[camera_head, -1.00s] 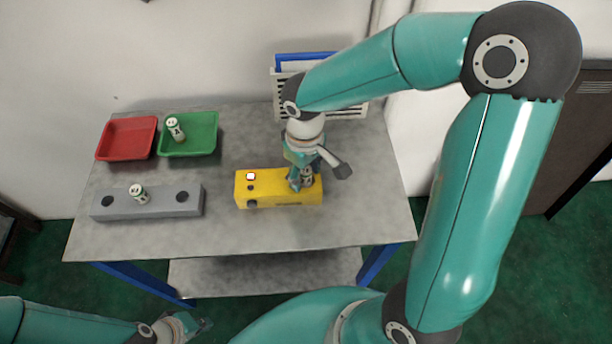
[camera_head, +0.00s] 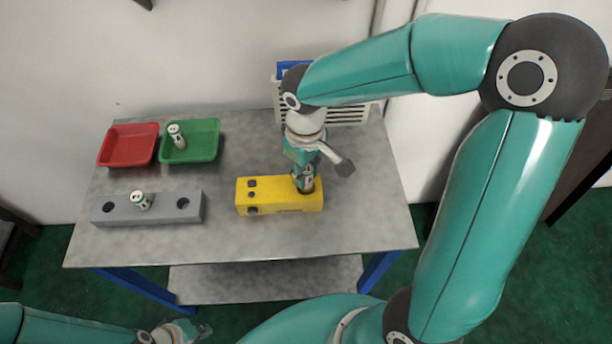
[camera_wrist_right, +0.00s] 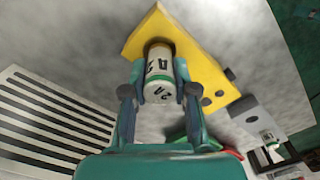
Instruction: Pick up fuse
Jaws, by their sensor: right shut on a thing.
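My right gripper (camera_head: 303,181) is above the right end of the yellow block (camera_head: 268,203). It is shut on a white fuse with dark marks and a green band, clearest in the right wrist view (camera_wrist_right: 160,75). The fuse's lower end is at the round hole in the yellow block; I cannot tell how deep it sits. A second fuse (camera_head: 141,201) stands in the grey block (camera_head: 160,212). A third fuse (camera_head: 177,137) is in the green tray (camera_head: 204,150). My left gripper (camera_head: 190,329) is low at the bottom edge, away from the table; its fingers are too small to read.
A red tray (camera_head: 126,147) stands left of the green one. A white slotted rack (camera_head: 345,114) is at the back of the table behind my right gripper. The grey block has empty holes at both ends. The front table strip is clear.

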